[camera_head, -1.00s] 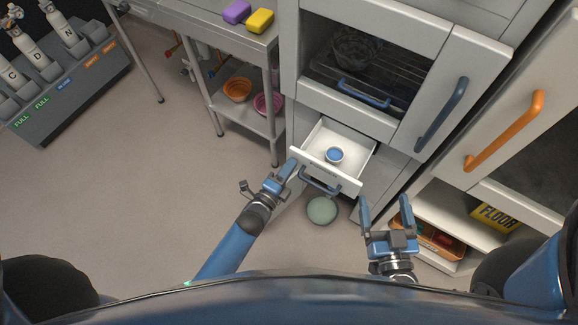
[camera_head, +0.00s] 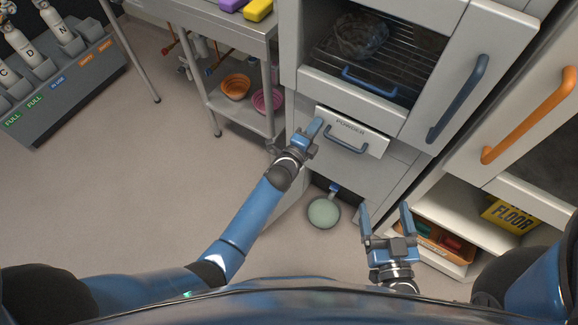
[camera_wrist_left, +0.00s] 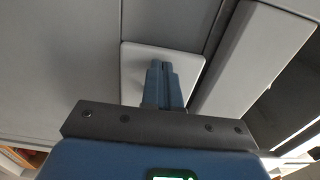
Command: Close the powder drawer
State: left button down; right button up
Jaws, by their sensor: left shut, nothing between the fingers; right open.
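The powder drawer (camera_head: 352,134) is a small white-grey drawer front with a dark blue bar handle and the word POWDER, in the cabinet below the oven-like compartment. Its inside is hidden now, and the front sits at or close to the cabinet face. My left gripper (camera_head: 312,130) is shut and empty, its fingertips at the left part of the drawer front. In the left wrist view the shut fingers (camera_wrist_left: 161,78) lie against or just before a pale panel (camera_wrist_left: 150,62). I cannot tell whether they touch it. My right gripper (camera_head: 387,224) is open and empty, to the lower right, apart from the drawer.
The wire-rack compartment (camera_head: 375,50) is above the drawer. A round green object (camera_head: 323,213) is at the floor below. A steel cart (camera_head: 235,118) with bowls stands left. An open shelf (camera_head: 441,240) is right. The floor at left is clear.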

pick_arm(q)
jog(key=shift+r+b+x, duration=0.25)
jog(key=shift+b+x, duration=0.1)
jog(key=shift+x, duration=0.7)
jog(key=shift+w+r, duration=0.1)
jog(key=shift+a, duration=0.1)
